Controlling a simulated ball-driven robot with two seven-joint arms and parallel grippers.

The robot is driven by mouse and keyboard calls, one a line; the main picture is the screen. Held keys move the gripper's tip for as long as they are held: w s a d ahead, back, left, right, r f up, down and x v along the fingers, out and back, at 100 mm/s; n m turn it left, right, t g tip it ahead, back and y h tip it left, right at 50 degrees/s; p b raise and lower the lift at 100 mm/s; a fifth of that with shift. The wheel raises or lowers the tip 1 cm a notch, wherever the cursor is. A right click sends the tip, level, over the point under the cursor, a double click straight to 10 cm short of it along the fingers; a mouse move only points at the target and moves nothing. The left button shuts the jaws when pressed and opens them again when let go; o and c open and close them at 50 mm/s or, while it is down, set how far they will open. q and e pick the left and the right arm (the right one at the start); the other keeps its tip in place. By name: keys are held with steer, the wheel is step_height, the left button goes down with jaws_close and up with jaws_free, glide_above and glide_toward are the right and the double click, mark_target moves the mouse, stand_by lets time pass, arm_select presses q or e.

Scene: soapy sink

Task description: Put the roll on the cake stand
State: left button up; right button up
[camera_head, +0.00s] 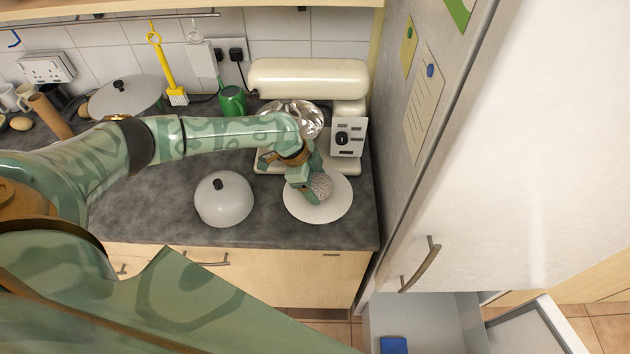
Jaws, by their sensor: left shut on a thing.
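The roll (321,186) is a small rounded, greyish-brown thing with a textured surface. My left gripper (312,187) is shut on it, and the fingers hide its left side. The cake stand (318,212) shows as a white round plate near the right end of the dark worktop. The roll is over the plate's upper middle; I cannot tell whether it touches the plate. My right gripper is not in view.
A grey dome lid (223,203) with a black knob stands left of the cake stand. A cream stand mixer (308,78) with a metal bowl (305,112) is behind. A tall white fridge (520,160) bounds the right side.

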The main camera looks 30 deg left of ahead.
arm_select(q)
steer(key=shift+f, duration=0.1)
steer(key=o, duration=1)
steer(key=shift+f, duration=0.1)
steer(key=shift+r, duration=0.35)
steer(key=p+v, duration=0.1)
steer(key=v, duration=1.1)
steer(key=shift+f, duration=0.1)
